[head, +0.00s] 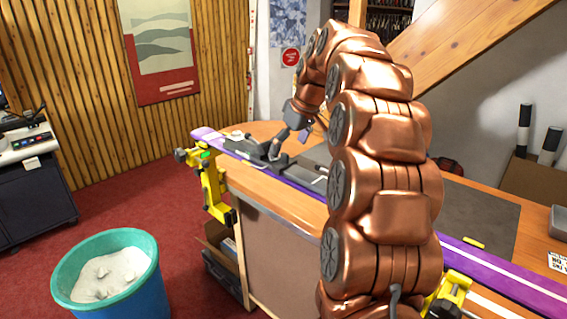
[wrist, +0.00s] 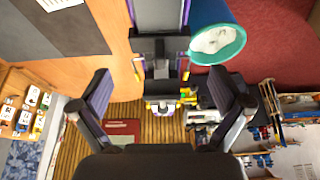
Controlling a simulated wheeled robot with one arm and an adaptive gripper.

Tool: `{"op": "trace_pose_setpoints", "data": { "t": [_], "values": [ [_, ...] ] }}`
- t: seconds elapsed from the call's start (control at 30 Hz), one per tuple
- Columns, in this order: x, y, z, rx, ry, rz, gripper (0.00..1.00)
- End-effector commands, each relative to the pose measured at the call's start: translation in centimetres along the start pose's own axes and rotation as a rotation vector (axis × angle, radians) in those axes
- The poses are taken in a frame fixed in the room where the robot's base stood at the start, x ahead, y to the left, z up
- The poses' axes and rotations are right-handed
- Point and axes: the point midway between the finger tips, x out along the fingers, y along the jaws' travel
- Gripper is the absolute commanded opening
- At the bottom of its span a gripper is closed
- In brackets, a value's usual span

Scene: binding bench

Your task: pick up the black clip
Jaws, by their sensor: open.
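My gripper (head: 292,136) is over the far half of the long purple ski-like board, near dark fittings (head: 268,150) on its top. In the wrist view my gripper (wrist: 162,76) is open, with its two fingers wide apart and nothing between them that I can see held. The board (wrist: 160,12) runs down between the fingers there, with a dark piece (wrist: 147,46) across it. I cannot tell for sure which dark piece is the black clip. My copper arm hides the middle of the board in the head view.
Yellow vises (head: 213,187) hold the board along the wooden bench (head: 262,130). A blue bin (head: 150,292) with pale contents stands on the red floor at front left. A grey mat (head: 480,222) lies on the bench at right. A dark cabinet (head: 38,200) stands far left.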

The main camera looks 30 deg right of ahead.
Motion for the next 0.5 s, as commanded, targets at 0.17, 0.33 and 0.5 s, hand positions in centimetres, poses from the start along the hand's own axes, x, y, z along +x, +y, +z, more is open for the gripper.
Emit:
{"op": "trace_pose_setpoints", "data": {
  "t": [0.17, 0.33, 0.5],
  "values": [
    [1.3, -0.1, 0.2, 0.0, -0.003, -0.003, 1.0],
    [3.2, -0.1, 0.4, 0.001, -0.005, -0.003, 1.0],
    [4.3, -0.1, 0.4, 0.0, -0.002, -0.001, 1.0]
  ]
}}
